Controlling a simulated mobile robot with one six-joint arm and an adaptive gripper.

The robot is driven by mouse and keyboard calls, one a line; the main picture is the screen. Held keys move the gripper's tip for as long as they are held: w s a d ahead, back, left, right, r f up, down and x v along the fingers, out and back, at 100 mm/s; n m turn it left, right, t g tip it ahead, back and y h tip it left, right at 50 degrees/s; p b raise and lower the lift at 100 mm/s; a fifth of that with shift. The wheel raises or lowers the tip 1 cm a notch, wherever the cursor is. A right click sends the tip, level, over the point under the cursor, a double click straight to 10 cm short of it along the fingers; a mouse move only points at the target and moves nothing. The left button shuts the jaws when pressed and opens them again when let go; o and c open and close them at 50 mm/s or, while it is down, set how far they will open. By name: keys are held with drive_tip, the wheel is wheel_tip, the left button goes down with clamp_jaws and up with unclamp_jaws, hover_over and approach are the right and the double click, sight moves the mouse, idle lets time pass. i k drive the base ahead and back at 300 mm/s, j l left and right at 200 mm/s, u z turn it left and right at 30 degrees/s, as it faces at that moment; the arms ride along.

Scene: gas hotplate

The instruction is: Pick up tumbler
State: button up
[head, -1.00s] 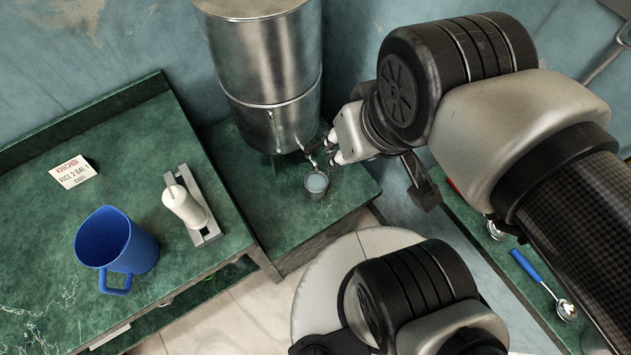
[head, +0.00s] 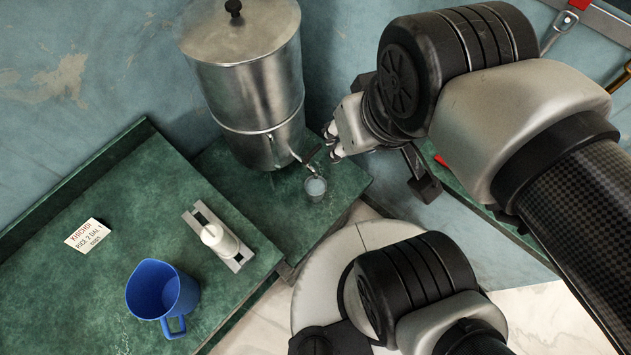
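The tumbler (head: 316,188) is a small metal cup with pale bluish liquid in it. It stands upright on a low green stone ledge (head: 345,188), just below the spout of a large steel urn (head: 250,85). My gripper (head: 333,143) is above and slightly right of the tumbler, beside the spout. It is apart from the tumbler in the picture. Its fingers are small here and partly overlap the spout area, so I cannot tell how wide they are apart.
A blue mug (head: 163,295) stands on the left green counter (head: 110,215). A white cylindrical item on a grey bracket (head: 225,240) and a printed card (head: 90,235) are also there. The urn is close left of my gripper, and the wall is behind it.

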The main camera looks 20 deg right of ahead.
sight(316, 188)
drive_tip(key=k, duration=0.35)
drive_tip(key=j+z, duration=0.1)
drive_tip(key=z, duration=0.35)
drive_tip(key=j+z, duration=0.1)
drive_tip(key=z, duration=0.3)
drive_tip(key=j+z, duration=0.1)
drive_tip(key=z, duration=0.8)
drive_tip(key=k+j+z, duration=0.1)
drive_tip(key=k+j, duration=0.3)
drive_tip(key=j, duration=0.1)
